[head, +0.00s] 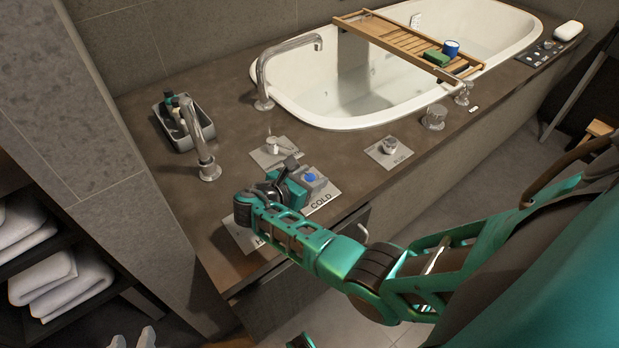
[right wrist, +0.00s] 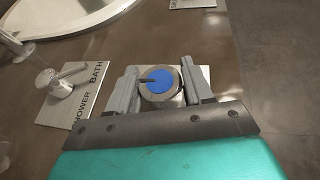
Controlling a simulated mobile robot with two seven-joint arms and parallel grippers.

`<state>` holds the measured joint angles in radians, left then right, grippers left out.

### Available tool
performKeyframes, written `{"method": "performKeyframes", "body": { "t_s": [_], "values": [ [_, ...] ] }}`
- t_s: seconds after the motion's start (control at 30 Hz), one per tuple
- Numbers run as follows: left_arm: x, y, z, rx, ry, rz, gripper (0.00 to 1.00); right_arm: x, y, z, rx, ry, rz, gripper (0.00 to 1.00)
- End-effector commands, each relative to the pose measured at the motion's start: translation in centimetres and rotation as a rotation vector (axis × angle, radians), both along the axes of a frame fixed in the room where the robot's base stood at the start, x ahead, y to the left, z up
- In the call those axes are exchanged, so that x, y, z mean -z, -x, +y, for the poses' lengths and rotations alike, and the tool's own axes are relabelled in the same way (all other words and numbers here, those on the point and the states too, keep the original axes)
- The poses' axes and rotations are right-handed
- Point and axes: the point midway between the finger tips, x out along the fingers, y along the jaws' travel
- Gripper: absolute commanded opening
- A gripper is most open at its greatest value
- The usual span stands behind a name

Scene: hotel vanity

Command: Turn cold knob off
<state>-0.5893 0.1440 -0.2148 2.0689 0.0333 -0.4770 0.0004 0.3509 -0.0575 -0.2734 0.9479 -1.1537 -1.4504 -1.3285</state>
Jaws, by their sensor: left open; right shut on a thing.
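The cold knob (head: 309,177) is a round metal knob with a blue cap on a pale plate (head: 321,199) marked COLD. In the right wrist view the blue-capped knob (right wrist: 159,82) sits between the two grey fingers, and a dark pointer line on the cap points left. My right gripper (right wrist: 158,88) is shut on the knob, one finger on each side. The head view shows the right gripper (head: 305,178) reaching over the counter from the right. My left gripper (head: 132,341) is open and empty at the bottom left edge, low and away from the counter, partly cut off.
A shower/bath lever (head: 273,146) stands on its plate behind the knob. Another knob (head: 389,146) is to the right. My right forearm covers most of the plate left of COLD.

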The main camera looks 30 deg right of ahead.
Motion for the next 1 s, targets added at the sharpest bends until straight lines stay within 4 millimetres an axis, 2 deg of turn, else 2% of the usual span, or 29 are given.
{"method": "performKeyframes", "body": {
  "t_s": [0.43, 0.47, 0.6, 0.67, 1.0],
  "values": [
    [0.12, 0.05, 0.19, 0.006, -0.009, 0.001, 0.43, 0.02, -0.01, -0.16, 0.011, 0.000, -0.001, 0.20],
    [0.12, 0.06, 0.21, 0.006, -0.010, 0.000, 0.43, 0.02, -0.01, -0.16, 0.011, 0.000, -0.001, 0.53],
    [0.15, 0.09, 0.23, 0.007, -0.011, 0.001, 0.43, 0.02, 0.00, -0.14, 0.010, 0.000, -0.001, 0.66],
    [0.16, 0.09, 0.24, 0.007, -0.011, 0.001, 0.43, 0.02, 0.00, -0.11, 0.010, 0.000, 0.000, 0.71],
    [0.11, 0.25, 0.22, 0.007, -0.009, 0.005, 0.43, -0.09, 0.01, -0.13, 0.009, -0.001, 0.000, 0.71]
  ]
}}
